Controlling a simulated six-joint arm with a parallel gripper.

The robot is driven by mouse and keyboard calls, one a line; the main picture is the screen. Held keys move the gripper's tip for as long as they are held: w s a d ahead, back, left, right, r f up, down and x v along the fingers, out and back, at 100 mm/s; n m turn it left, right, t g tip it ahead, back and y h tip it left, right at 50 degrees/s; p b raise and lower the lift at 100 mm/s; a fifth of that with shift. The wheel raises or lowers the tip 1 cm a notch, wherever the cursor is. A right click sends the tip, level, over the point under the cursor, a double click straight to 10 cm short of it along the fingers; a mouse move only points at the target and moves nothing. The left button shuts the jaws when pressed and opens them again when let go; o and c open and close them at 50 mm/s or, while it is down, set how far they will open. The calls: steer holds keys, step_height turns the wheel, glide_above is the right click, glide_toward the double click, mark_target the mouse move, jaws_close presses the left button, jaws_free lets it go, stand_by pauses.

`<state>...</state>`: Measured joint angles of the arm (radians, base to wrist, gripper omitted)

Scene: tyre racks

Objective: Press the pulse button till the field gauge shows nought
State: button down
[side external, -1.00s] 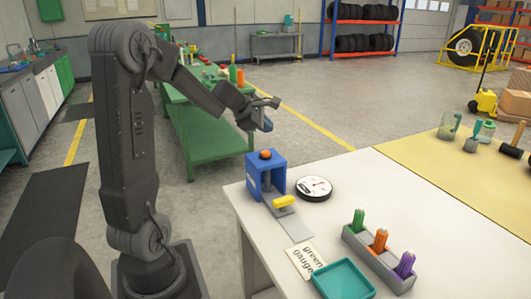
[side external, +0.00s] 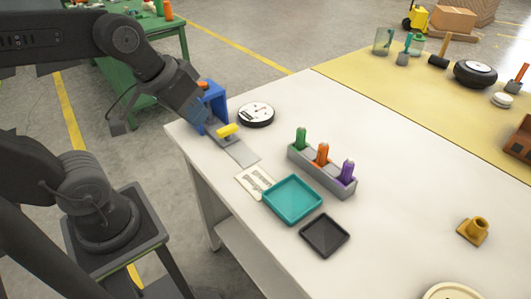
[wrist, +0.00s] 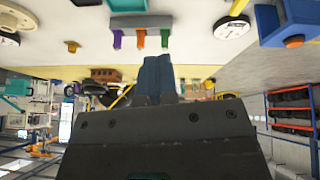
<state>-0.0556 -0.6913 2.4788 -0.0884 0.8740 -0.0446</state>
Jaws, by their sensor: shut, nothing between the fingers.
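The blue button stand (side external: 216,101) is at the table's far left corner, with the orange pulse button (side external: 203,85) on top. Both also show in the wrist view, the stand (wrist: 300,18) and the button (wrist: 294,41) at upper right. The round white gauge (side external: 256,112) lies just right of the stand; its needle has red on it, but the reading is too small to tell. My gripper (side external: 200,112) is shut and empty, overlapping the stand in the side view; I cannot tell whether they touch. In the wrist view its blue fingers (wrist: 157,62) are together, apart from the button.
A yellow handle (side external: 228,130) is in front of the stand. A card (side external: 254,182), a teal tray (side external: 293,200) and a dark tray (side external: 325,236) lie nearer. A grey holder (side external: 322,172) has green, orange and purple pieces. The table's middle is fairly clear.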

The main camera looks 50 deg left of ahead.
steer(key=shift+s+f+m, duration=0.15)
steer(key=shift+s+m, duration=0.65)
steer(key=shift+s, duration=0.05)
stand_by(2.5)
steer(key=w+a+r+n, duration=0.2)
steer(key=w+a+n, duration=0.2)
steer(key=w+n, duration=0.5)
steer(key=n+t+y, duration=0.1)
steer(key=n+t, duration=0.3)
steer(key=n, duration=1.5)
glide_above(202, 84)
steer(key=shift+a+f, duration=0.15)
steer(key=shift+f, duration=0.45)
steer(key=shift+f, duration=0.1)
steer(key=shift+f, duration=4.3)
